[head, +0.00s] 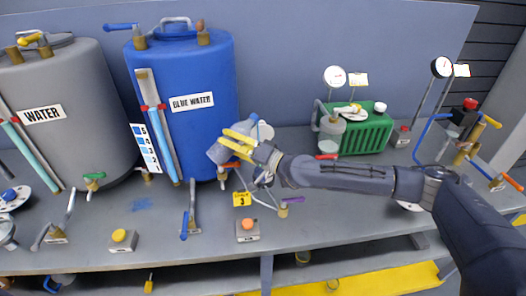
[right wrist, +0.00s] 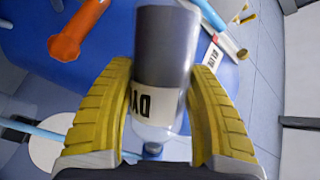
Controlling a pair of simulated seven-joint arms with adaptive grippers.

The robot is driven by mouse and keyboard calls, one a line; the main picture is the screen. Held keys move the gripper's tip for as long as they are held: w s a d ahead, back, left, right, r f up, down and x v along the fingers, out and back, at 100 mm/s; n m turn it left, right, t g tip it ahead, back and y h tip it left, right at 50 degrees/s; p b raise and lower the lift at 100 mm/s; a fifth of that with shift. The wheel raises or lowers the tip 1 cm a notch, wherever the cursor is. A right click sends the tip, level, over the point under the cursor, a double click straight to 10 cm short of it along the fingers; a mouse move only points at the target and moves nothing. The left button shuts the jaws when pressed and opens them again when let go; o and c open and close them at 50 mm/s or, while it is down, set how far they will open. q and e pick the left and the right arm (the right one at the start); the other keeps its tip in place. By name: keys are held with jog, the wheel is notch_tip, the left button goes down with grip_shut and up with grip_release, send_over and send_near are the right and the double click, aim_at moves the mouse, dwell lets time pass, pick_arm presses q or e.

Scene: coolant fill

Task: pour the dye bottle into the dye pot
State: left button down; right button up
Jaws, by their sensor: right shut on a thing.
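My right gripper (head: 230,139) is shut around a bottle (head: 216,154) in front of the blue tank's lower right side. The bottle is tilted in the head view. In the right wrist view the bottle (right wrist: 165,45) lies between the two yellow fingers. It has a dark grey section, a white label with the letters "DY", and a clear section. The rest of the label is hidden. I cannot make out for certain which vessel is the dye pot. My left gripper is not in view.
The blue tank (head: 200,75) marked BLUE WATER stands behind the bottle, with the grey WATER tank (head: 65,90) to its left. A green crate-like unit (head: 372,133) stands right. Levers and buttons line the bench front.

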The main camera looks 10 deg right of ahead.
jog(key=shift+s+a+r+m+t+b, duration=0.1)
jog(key=shift+a+m+t+b, duration=0.1)
jog(key=shift+m+b, duration=0.35)
jog(key=shift+s+a+m+t+b, duration=0.1)
jog(key=shift+m+t+b, duration=0.1)
jog(key=shift+m+b, duration=0.3)
dwell(3.6)
jog(key=shift+w+d+r+n+g, duration=0.1)
jog(key=shift+w+d+n+g, duration=0.15)
jog(key=shift+n, duration=0.3)
jog(key=shift+d+f+n+g, duration=0.25)
jog(key=shift+n+g, duration=0.2)
jog(key=shift+n, duration=0.45)
jog(key=shift+w+d+r, duration=0.1)
